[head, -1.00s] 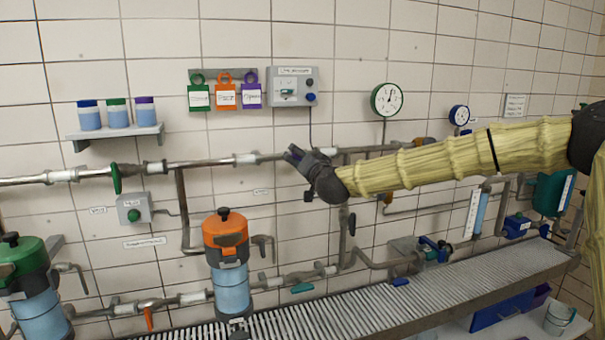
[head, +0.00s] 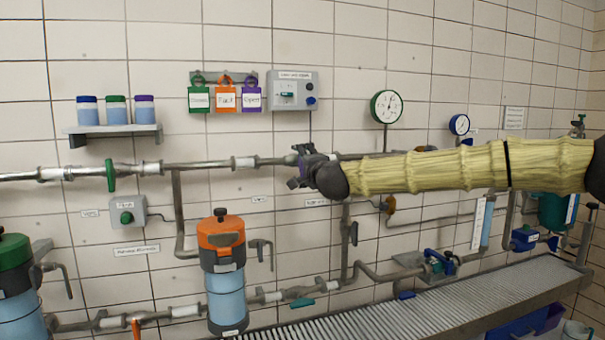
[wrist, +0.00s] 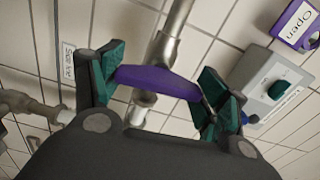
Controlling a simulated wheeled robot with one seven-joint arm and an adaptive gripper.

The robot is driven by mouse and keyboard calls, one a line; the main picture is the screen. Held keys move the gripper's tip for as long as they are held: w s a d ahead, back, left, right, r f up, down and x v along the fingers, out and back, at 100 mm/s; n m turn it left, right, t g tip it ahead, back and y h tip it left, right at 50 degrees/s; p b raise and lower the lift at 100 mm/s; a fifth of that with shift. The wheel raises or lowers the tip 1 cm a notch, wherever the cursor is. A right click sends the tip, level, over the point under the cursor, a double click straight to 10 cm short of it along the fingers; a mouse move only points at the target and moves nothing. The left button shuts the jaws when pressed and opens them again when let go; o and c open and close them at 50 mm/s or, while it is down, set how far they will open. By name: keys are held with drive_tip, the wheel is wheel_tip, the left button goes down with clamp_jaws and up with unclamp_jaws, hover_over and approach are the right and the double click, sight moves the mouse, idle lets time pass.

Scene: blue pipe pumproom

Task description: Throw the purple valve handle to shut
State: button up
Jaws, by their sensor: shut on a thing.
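The purple valve handle (wrist: 155,82) shows in the wrist view as a curved purple bar lying across the space between my fingers. My gripper (wrist: 160,84) is shut on it, with a green-padded finger at each end of the bar. A grey metal pipe runs up behind the handle. In the head view my gripper (head: 301,168) is at the upper wall pipe (head: 215,164), below the grey control box. There the handle is hidden by my gripper, and the valve body cannot be made out.
The grey control box (head: 292,90) and the purple "Open" tag (head: 251,98) are on the wall above. A green valve handle (head: 111,175) is on the same pipe to the left. An orange-topped canister (head: 222,236) stands below left. A ribbed grey bench (head: 440,300) runs along the wall.

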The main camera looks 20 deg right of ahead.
drive_tip(key=shift+d+m+b, duration=0.1)
drive_tip(key=shift+m+b, duration=0.35)
drive_tip(key=shift+m, duration=0.25)
drive_tip(key=o, duration=1)
drive_tip(key=shift+o, duration=0.2)
drive_tip(key=s, duration=1.2)
drive_tip(key=shift+d, duration=0.2)
